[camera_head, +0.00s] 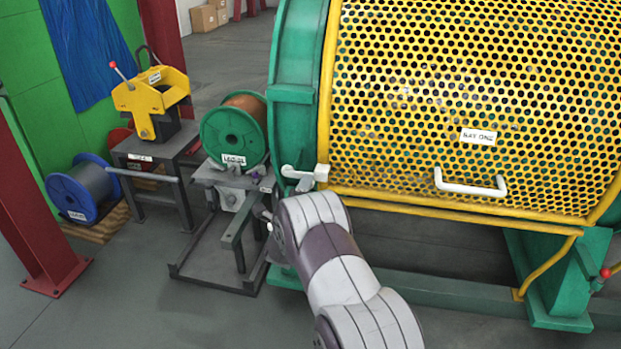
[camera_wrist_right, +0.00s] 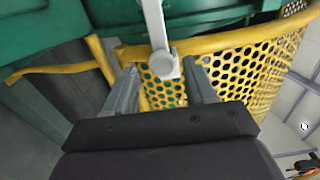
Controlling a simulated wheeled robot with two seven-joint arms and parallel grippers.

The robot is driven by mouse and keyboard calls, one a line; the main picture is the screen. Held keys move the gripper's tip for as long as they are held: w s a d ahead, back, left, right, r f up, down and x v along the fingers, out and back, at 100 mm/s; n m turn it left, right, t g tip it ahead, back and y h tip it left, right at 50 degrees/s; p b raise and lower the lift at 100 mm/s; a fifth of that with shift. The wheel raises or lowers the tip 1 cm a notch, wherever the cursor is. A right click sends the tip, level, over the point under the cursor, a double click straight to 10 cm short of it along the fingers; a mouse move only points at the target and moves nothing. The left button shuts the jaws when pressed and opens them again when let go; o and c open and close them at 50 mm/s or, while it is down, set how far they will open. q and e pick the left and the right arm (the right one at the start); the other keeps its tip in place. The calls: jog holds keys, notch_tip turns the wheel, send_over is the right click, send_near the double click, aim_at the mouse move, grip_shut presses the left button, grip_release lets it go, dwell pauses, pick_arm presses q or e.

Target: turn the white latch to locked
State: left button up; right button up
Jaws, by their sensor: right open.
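The white latch (camera_head: 303,176) sits at the lower left corner of the yellow perforated guard, by the green end ring. In the right wrist view the latch (camera_wrist_right: 162,64) shows as a white bar with a rounded pivot and a short block. My right gripper (camera_wrist_right: 160,72) is open, with one finger on each side of the latch's block; I cannot tell whether either finger touches it. In the head view my right arm reaches up to just below the latch and mostly hides the gripper. My left gripper is not in view.
The yellow perforated guard (camera_head: 400,120) has a white handle (camera_head: 470,186) and a label. A green spool (camera_head: 235,136) on a grey stand is left of the latch. A yellow device (camera_head: 150,100) on a table and a blue spool (camera_head: 82,190) stand further left.

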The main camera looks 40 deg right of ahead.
jog(key=p+v, duration=0.1)
jog(key=v, duration=0.6)
jog(key=shift+s+a, duration=0.15)
jog(key=shift+s, duration=0.05)
